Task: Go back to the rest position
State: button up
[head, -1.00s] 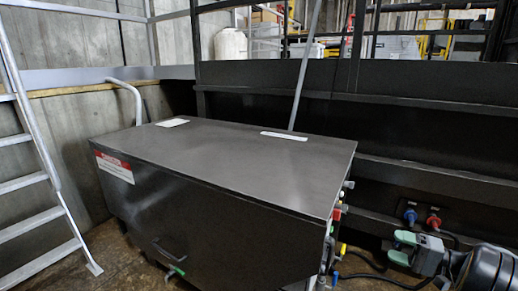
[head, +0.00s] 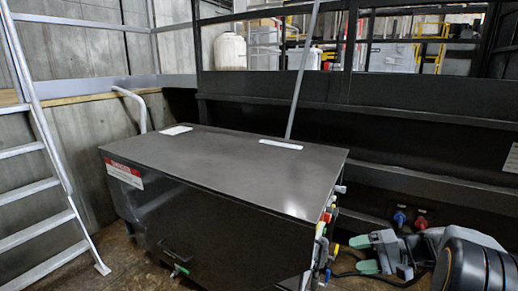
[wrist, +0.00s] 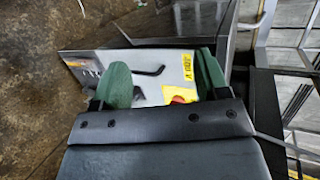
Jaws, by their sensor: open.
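My gripper (head: 362,254) is at the lower right of the head view, its green fingers pointing left toward the near right side of the dark metal compactor cabinet (head: 225,168). The fingers are spread and nothing shows held between them. In the wrist view my gripper (wrist: 163,76) is open. Beyond and between its fingers shows a pale panel (wrist: 150,65) with a yellow label (wrist: 187,68), a red round part (wrist: 178,99) and a black handle-like bar (wrist: 146,72). I cannot tell any contact with it.
Colored fittings (head: 327,232) line the cabinet's right side. Blue and red sockets (head: 400,217) sit on the dark wall behind my gripper, with cables low nearby. A metal ladder (head: 50,180) stands at the left. Brown floor (wrist: 35,80) lies open left in the wrist view.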

jog(key=s+a+r+n+h+p, duration=0.2)
jog(key=s+a+r+h+p, duration=0.3)
jog(key=r+p, duration=0.4)
jog(key=s+a+r+n+h+p, duration=0.3)
jog(key=s+a+r+h+p, duration=0.3)
jog(key=s+r+p, duration=0.3)
jog(key=shift+r+h+p, duration=0.6)
jog(key=shift+h, duration=0.3)
